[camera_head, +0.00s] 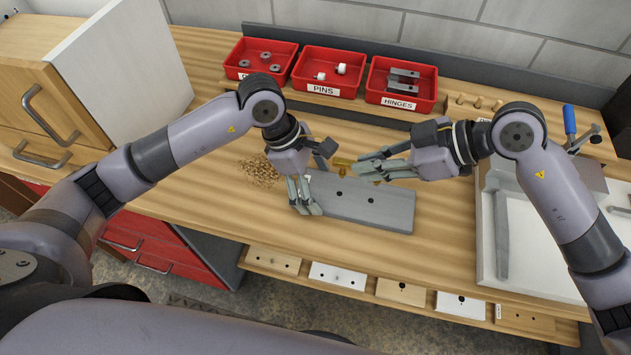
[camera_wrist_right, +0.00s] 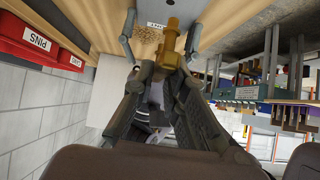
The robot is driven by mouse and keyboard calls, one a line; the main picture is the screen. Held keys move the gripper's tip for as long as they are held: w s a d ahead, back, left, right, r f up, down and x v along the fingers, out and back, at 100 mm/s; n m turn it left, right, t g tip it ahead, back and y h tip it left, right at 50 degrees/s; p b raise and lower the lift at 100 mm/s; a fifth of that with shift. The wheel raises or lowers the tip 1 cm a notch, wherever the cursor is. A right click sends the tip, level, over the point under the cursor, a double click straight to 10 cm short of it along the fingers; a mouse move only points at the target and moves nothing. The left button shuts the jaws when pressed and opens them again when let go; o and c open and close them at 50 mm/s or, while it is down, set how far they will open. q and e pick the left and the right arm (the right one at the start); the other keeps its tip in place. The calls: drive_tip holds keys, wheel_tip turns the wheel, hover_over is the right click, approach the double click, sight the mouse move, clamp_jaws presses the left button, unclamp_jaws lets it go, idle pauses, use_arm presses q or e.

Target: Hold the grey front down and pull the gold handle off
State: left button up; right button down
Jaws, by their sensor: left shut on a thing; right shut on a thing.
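The grey front (camera_head: 385,215) lies on the wooden bench, a flat plate with small dark spots on its face. My left gripper (camera_head: 305,208) is at its left end, fingers pointing down, shut on it. The gold handle (camera_head: 343,162) is at the far side of the plate, partly hidden by my right gripper (camera_head: 362,170). My right gripper is shut on the handle, coming in from the right. The right wrist view shows the gold handle (camera_wrist_right: 172,42) between the fingers. I cannot tell whether the handle touches the plate.
Red bins of parts, including pins (camera_head: 330,72) and hinges (camera_head: 402,84), stand at the back. A pile of wood chips (camera_head: 260,172) lies left of the plate. A white tray (camera_head: 535,235) is at the right. Several sample fronts (camera_head: 400,292) line the bench's front edge.

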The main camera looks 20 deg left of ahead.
drive_tip(key=w+a, duration=0.3)
drive_tip(key=w, duration=0.9)
idle(0.4)
drive_tip(key=shift+w+f, duration=0.1)
drive_tip(key=shift+f, duration=3.8)
drive_tip(key=c, duration=1.5)
unclamp_jaws()
drive_tip(key=shift+c, duration=0.2)
